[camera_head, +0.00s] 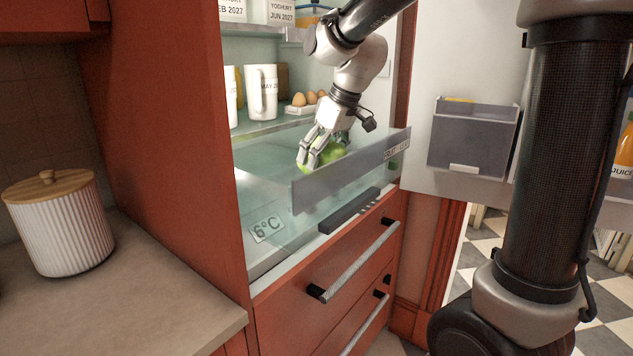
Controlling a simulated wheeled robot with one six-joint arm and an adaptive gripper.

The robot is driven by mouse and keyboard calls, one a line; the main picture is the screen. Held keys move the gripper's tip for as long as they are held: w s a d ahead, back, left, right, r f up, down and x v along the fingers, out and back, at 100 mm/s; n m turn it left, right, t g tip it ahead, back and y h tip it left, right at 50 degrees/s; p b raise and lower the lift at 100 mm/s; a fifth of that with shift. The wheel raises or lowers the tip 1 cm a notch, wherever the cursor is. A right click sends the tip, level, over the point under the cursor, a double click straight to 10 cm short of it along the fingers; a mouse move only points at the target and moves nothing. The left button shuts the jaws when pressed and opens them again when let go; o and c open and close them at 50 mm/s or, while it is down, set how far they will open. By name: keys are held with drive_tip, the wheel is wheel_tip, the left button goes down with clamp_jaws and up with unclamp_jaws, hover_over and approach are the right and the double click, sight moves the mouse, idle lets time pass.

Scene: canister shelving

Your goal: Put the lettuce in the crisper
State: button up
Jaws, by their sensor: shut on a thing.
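The lettuce (336,154) is a bright green head, partly hidden by the gripper fingers. My gripper (318,150) points down, shut on the lettuce. The crisper (350,172) is a pulled-out, see-through drawer with a labelled front panel, low in the open fridge. The lettuce is behind the crisper's front panel, at or just above the height of its top edge. I cannot tell whether it touches the drawer floor.
Above the crisper, a shelf holds a white jug (262,92) and an egg tray (303,104). Yoghurt boxes (281,12) stand higher up. The open fridge door, with a grey bin (474,138), is at right. A counter with a ribbed canister (62,226) is at left.

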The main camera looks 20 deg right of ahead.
sight(335, 149)
wheel_tip(335, 149, down, 7)
drive_tip(key=shift+r, duration=0.2)
drive_tip(key=shift+f, duration=0.15)
drive_tip(key=o, duration=1.1)
drive_tip(key=shift+c, duration=0.2)
drive_tip(key=v, duration=1.2)
drive_tip(key=shift+r, duration=0.2)
drive_tip(key=s+d+f+m+h, duration=0.1)
drive_tip(key=s+d+f+m, duration=0.1)
drive_tip(key=s+d, duration=0.2)
drive_tip(key=s+d+f+m+h, duration=0.1)
drive_tip(key=s+d+f+m, duration=0.1)
drive_tip(key=s, duration=0.8)
drive_tip(key=s+d+f+m, duration=0.2)
drive_tip(key=s+d, duration=0.3)
drive_tip(key=s, duration=0.3)
drive_tip(key=shift+d+f+m+h, duration=0.35)
drive_tip(key=shift+m+h, duration=0.05)
drive_tip(key=shift+m, duration=0.2)
